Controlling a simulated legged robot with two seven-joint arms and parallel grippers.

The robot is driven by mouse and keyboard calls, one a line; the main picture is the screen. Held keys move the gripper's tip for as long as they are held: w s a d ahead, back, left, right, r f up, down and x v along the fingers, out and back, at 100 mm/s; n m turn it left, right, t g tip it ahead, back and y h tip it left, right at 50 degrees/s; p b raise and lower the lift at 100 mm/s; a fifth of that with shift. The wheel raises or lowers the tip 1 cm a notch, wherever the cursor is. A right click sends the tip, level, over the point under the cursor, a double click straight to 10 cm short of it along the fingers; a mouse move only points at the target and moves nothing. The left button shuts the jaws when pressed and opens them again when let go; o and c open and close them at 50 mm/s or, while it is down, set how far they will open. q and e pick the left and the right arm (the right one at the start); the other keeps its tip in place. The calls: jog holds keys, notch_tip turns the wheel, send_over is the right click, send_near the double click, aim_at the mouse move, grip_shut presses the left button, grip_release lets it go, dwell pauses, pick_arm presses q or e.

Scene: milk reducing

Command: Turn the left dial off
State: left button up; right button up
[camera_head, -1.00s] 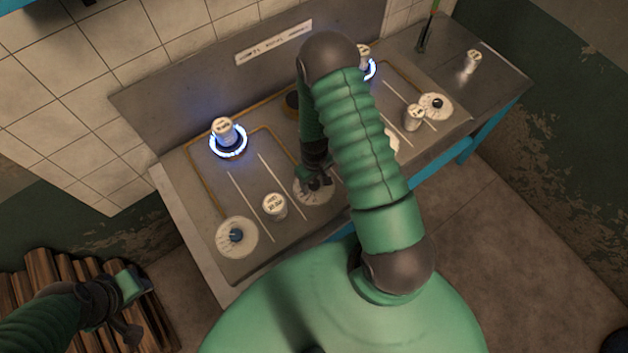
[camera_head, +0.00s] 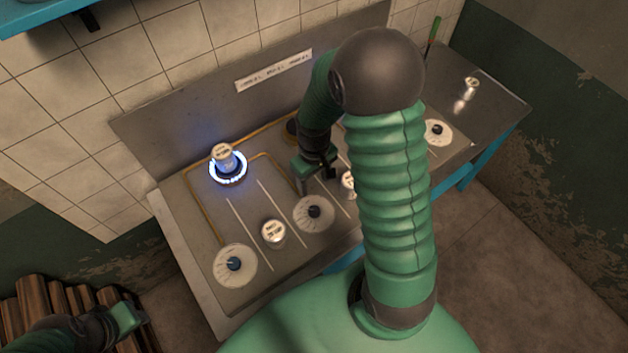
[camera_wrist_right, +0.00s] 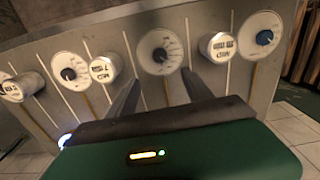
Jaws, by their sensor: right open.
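A white-topped can (camera_head: 273,232) stands between the leftmost and middle dials. Another can (camera_head: 348,183) stands right of the middle dial. A further dial (camera_head: 438,131) and a can (camera_head: 471,85) are at right. My right arm hides part of the counter.

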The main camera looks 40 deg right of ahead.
aim_at(314, 210)
jog(key=shift+d, duration=0.1)
notch_tip(314, 210, down, 17)
jog(key=n+p, duration=0.5)
jog(key=n, duration=1.6)
jog(key=shift+r, duration=0.1)
grip_shut()
